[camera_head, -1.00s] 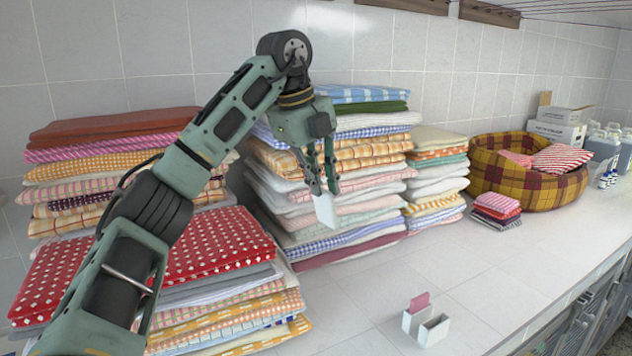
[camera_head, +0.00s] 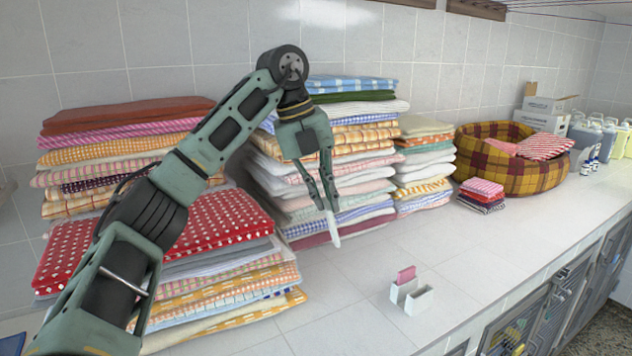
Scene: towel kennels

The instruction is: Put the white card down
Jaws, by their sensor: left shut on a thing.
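The white card (camera_head: 333,230) is held in my left gripper (camera_head: 330,205) and hangs down from its fingertips, seen nearly edge-on. The gripper points downward in front of the middle stack of folded towels and is shut on the card. The card's lower end appears just above the white tiled counter; I cannot tell whether it touches. A small white holder (camera_head: 418,301) with two slots stands on the counter to the lower right, apart from the gripper. A pink card (camera_head: 406,275) stands in its rear slot. The front slot looks empty. My right gripper is out of view.
Tall towel stacks (camera_head: 365,185) stand behind the gripper, and a stack topped with red dotted towels (camera_head: 215,232) is at left. A plaid basket (camera_head: 490,172) and a small towel pile (camera_head: 482,188) are at right. The counter (camera_head: 480,262) around the holder is clear.

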